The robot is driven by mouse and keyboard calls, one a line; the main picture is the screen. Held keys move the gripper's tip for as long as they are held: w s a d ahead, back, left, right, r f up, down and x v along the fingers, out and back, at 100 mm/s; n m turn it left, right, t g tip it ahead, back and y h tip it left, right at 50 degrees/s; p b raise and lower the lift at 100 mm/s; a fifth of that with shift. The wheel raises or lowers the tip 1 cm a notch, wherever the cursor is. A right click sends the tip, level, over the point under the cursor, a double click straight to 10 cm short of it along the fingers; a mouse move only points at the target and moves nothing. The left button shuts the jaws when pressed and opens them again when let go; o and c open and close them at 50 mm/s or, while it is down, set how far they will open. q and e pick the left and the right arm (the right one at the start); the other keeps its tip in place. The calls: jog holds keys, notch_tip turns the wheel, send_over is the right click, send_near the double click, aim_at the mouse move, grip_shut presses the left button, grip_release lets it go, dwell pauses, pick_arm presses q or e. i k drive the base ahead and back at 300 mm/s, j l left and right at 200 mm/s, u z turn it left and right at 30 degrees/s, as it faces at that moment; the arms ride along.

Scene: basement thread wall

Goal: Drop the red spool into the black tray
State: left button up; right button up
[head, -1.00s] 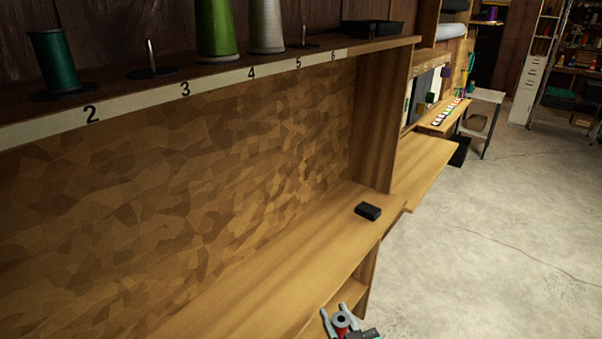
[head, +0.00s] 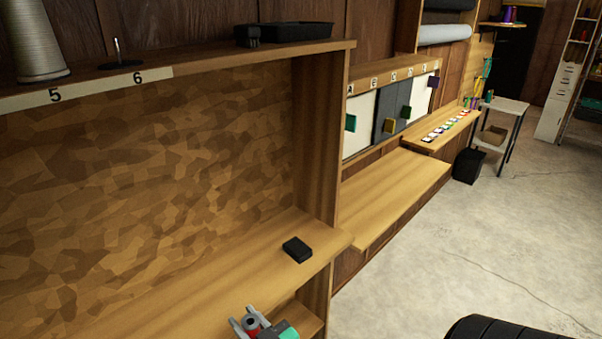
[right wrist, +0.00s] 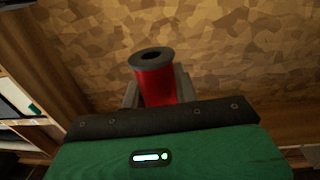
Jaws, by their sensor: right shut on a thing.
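The red spool (right wrist: 157,86) stands between the fingers of my right gripper in the right wrist view, its dark flange and centre hole at the top. My right gripper (head: 251,321) is shut on it, low in the head view, in front of the wooden bench. The spool (head: 251,325) shows there only as a small dark ring with some red. The black tray (head: 298,32) sits on the upper shelf at its right end, well above and beyond the gripper. My left gripper is not in view.
A small black box (head: 297,249) lies on the bench (head: 215,288). A small dark object (head: 247,36) stands left of the tray. A bare peg (head: 117,52) and a pale thread cone (head: 36,42) are on the upper shelf (head: 200,65). Open floor (head: 430,250) lies to the right.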

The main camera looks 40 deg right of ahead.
aim_at(311, 40)
jog(key=k+l, duration=0.1)
jog(key=l, duration=0.35)
jog(key=k+l, duration=0.1)
jog(key=l, duration=0.4)
jog(key=k+l, duration=0.1)
jog(key=l, duration=0.35)
jog(key=k+l, duration=0.1)
jog(key=l, duration=0.35)
jog(key=k+l+u, duration=0.1)
jog(key=l, duration=0.35)
